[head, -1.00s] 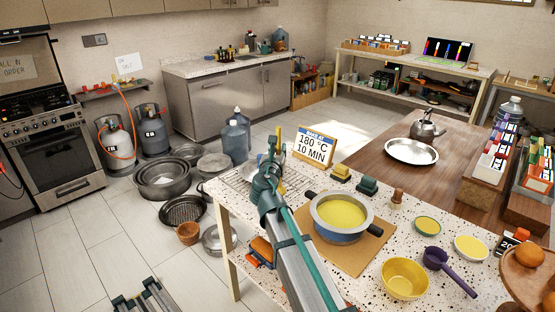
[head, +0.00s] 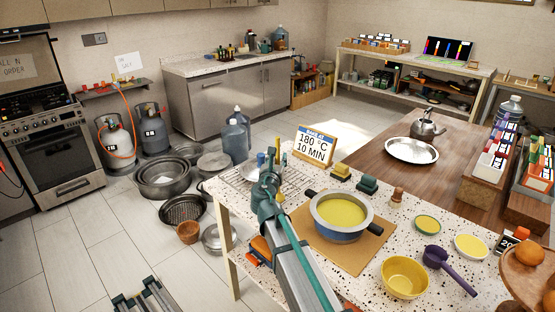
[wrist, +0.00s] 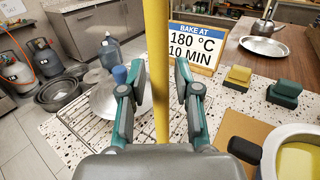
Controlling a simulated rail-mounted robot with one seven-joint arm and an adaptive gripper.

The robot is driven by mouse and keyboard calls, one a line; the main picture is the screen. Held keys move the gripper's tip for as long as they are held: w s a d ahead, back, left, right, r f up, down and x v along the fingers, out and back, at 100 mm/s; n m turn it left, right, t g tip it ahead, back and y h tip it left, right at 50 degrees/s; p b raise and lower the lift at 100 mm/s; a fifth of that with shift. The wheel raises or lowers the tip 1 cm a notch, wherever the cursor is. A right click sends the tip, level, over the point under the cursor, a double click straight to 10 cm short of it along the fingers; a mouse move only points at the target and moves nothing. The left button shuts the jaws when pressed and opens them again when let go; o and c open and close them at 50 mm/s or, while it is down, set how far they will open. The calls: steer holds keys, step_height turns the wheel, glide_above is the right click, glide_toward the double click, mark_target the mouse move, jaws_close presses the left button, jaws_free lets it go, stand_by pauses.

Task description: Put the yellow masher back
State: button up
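The yellow masher shows in the wrist view as a long upright yellow handle (wrist: 157,60) between my fingers; its lower end is hidden behind my gripper's body. My gripper (wrist: 161,88) has its fingers on either side of the handle, with a narrow gap visible at the right finger, so it looks partly open around it. In the head view my gripper (head: 270,165) is over the wire rack (head: 238,178) at the counter's far left corner.
A silvery dome with a blue knob (wrist: 105,97) stands on the rack close to my left finger. A recipe sign (head: 314,147), yellow and green blocks, and a pot of yellow food (head: 342,213) stand to the right. Bowls and a purple scoop (head: 448,268) are nearer.

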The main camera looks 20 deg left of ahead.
steer(key=shift+o, duration=0.4)
steer(key=shift+r, duration=0.25)
steer(key=s+d+b, duration=0.2)
steer(key=s, duration=0.9)
steer(key=shift+s, duration=0.4)
steer(key=shift+f, duration=0.1)
